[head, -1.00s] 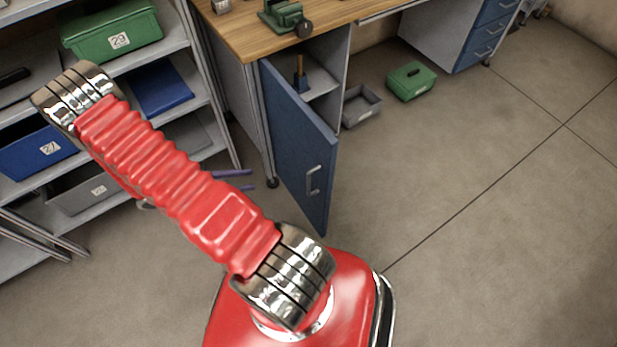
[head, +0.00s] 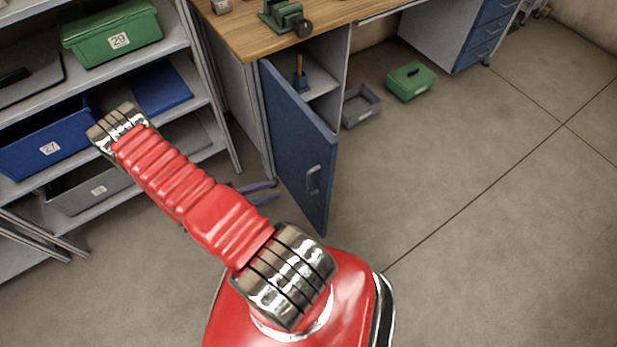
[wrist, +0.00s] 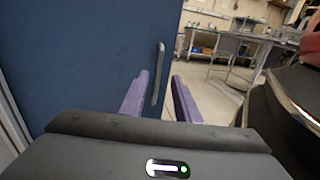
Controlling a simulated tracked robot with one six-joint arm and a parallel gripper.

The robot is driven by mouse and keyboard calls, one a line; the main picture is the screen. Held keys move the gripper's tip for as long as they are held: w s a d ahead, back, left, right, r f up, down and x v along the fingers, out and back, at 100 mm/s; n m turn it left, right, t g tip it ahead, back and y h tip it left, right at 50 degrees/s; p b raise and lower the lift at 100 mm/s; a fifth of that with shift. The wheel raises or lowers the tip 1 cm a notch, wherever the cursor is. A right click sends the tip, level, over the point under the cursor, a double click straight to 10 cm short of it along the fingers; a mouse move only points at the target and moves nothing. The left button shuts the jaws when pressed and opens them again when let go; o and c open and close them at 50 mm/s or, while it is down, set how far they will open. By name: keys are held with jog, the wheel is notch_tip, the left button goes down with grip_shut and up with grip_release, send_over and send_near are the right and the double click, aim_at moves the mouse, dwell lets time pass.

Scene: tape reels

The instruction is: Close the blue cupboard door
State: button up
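The blue cupboard door (head: 297,140) stands open, swung out from the cupboard under the wooden bench. Its silver handle (head: 313,181) is near the free edge. My gripper (head: 277,191) has two purple fingers just left of the door in the head view; my arm hides the rest. In the wrist view the door (wrist: 85,50) fills the left side. There the gripper (wrist: 160,76) is open with empty space between its fingers. The handle (wrist: 160,60) shows in line with this gap, seemingly beyond the fingertips. I cannot tell whether a finger touches the door.
A shelf rack with a green bin (head: 112,32) and a blue bin (head: 45,142) stands at left. Inside the cupboard is a small blue-handled tool (head: 300,76). A grey tray (head: 361,105) and green box (head: 411,80) are on the floor. The floor at right is clear.

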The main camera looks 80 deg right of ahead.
aim_at(309, 178)
jog(key=x, duration=1.3)
jog(key=shift+s+d, duration=0.2)
jog(key=shift+s, duration=0.15)
jog(key=shift+c, duration=0.2)
grip_shut()
